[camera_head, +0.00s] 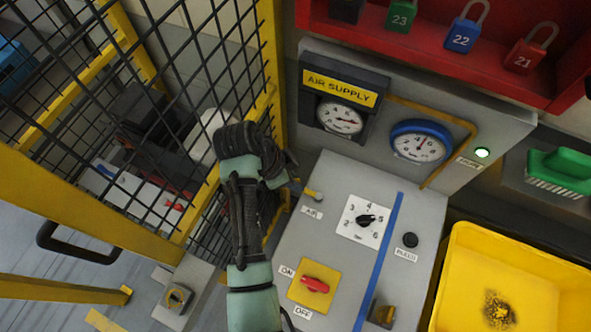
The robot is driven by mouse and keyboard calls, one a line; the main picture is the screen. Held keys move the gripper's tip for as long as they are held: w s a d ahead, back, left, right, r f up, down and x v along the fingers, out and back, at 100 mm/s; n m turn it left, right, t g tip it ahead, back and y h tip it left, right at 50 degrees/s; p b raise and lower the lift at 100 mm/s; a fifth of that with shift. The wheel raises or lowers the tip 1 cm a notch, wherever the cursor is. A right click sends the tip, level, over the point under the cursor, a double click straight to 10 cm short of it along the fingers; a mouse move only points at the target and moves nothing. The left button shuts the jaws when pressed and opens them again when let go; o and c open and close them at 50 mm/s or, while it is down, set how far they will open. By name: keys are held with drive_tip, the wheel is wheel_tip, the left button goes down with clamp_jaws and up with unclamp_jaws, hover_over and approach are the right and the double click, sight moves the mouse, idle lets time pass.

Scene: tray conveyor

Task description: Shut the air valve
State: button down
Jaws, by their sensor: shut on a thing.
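The air valve (313,194) is a small brass-coloured fitting at the upper left edge of the grey control panel (395,280), just above the label AIR. My gripper (289,183) is at the valve's left side, shut on the valve's handle. The fingers and most of the handle are hidden behind my dark wrist and hand, so the handle's exact angle cannot be told. Above, the AIR SUPPLY gauge (339,118) has its needle off to the right.
A black mesh fence with a yellow frame (272,60) stands close left of my gripper. The panel carries a numbered dial (366,218), a red ON/OFF switch (314,285) and a black button (410,240).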

idle(0.3)
drive_tip(key=c, duration=0.8)
unclamp_jaws()
drive_tip(key=shift+o, duration=0.2)
drive_tip(key=shift+r, duration=0.1)
drive_tip(key=p+v, duration=0.1)
drive_tip(key=v, duration=1.2)
drive_tip(key=shift+s, duration=0.15)
drive_tip(key=shift+a, duration=0.1)
